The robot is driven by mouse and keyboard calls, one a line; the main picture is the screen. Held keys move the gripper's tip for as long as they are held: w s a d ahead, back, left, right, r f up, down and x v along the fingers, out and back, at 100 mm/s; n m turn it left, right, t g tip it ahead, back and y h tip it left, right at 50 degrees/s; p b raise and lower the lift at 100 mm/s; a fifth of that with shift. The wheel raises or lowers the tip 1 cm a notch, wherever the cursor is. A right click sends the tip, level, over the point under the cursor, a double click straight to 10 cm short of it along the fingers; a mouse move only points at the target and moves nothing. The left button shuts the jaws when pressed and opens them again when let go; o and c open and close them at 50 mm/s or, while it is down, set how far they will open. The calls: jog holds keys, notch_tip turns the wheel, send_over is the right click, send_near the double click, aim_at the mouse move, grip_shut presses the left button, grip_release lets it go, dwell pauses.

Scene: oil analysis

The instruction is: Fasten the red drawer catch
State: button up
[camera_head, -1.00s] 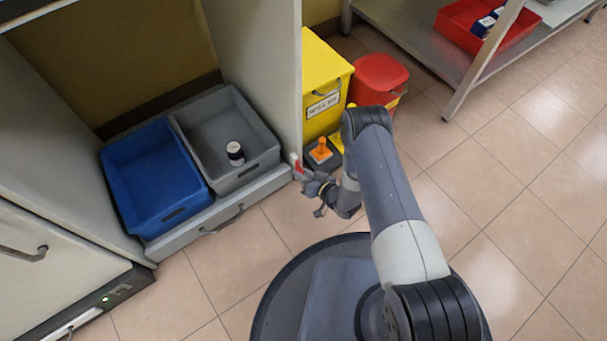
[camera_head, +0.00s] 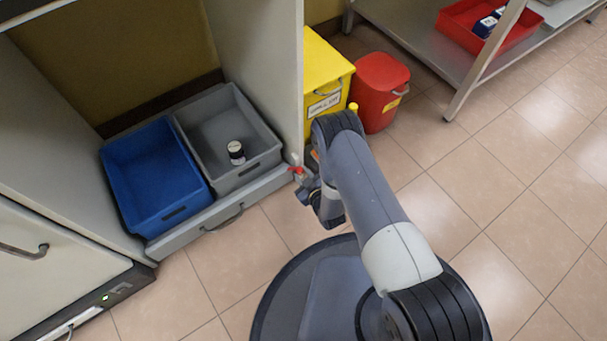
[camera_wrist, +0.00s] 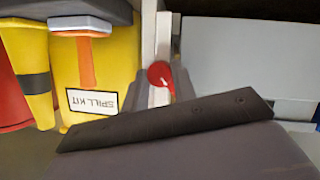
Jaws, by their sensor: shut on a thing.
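The red drawer catch (camera_head: 297,170) is small and sits at the right end of the drawer front, on the cabinet's side post. In the wrist view the catch (camera_wrist: 160,75) shows a round red head with a short red arm pointing down and slightly right. My gripper (camera_head: 303,177) is at the catch, its fingers closed around it; the wrist view shows the fingers (camera_wrist: 158,88) on both sides of the red part. The drawer (camera_head: 222,217) is low in the cabinet and holds a blue bin (camera_head: 165,205) and a grey bin (camera_head: 228,175).
A dark-capped jar (camera_head: 236,152) stands in the grey bin. A yellow spill kit box (camera_head: 322,80) and a red bin (camera_head: 380,90) stand right of the cabinet, close to my arm. A metal shelf (camera_head: 420,45) is at the upper right. The floor at right is clear.

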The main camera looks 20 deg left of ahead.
jog(key=n+t, duration=0.1)
jog(key=n, duration=0.2)
jog(key=shift+s+a+f+t+h, duration=0.1)
jog(key=shift+t+h, duration=0.3)
jog(key=shift+f+n+t, duration=0.1)
jog(key=shift+n+t, duration=0.9)
jog(key=shift+n, duration=0.9)
jog(key=o, duration=1)
jog(key=shift+s, duration=0.15)
